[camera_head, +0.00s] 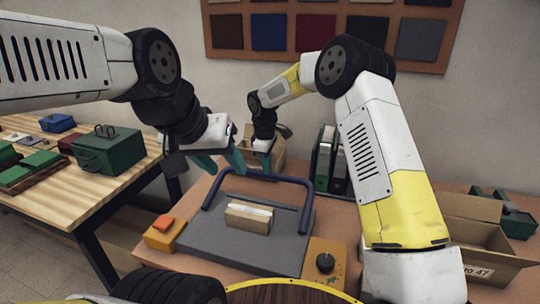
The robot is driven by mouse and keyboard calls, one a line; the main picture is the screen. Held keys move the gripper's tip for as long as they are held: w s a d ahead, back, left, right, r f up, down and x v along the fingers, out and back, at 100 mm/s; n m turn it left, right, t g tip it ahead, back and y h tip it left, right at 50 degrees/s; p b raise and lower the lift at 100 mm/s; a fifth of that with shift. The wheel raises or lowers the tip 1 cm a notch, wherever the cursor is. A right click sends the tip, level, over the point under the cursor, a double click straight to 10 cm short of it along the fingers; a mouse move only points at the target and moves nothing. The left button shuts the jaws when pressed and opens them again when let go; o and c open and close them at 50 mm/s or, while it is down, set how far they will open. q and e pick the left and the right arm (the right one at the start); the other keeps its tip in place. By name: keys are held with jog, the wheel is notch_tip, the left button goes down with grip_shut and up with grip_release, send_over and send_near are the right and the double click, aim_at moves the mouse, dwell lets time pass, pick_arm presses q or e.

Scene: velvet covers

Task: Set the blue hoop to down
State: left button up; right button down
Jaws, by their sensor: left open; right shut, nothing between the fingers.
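The blue hoop (275,178) is a dark blue U-shaped bar on a grey plate (200,239). Its two ends meet the plate at left and right, and its crossbar is at the far side. From this one view I cannot tell whether it stands up or leans back. My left gripper (222,166) is open, its teal fingers apart, close to the hoop's far left corner; contact is unclear. My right gripper (265,160) is shut and empty just behind the crossbar, its tips partly hidden.
A wrapped cardboard block (248,217) sits on the plate inside the hoop. Binders (327,165) and an open carton (480,240) stand behind and right. A wooden table (110,190) holds a green toolbox (108,150).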

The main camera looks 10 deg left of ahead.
jog(key=shift+g, duration=0.4)
jog(key=f, duration=0.2)
jog(key=w+f, duration=0.1)
jog(key=f, duration=0.1)
jog(key=w+f, duration=0.1)
jog(key=shift+d+f, duration=0.2)
jog(key=shift+f, duration=0.4)
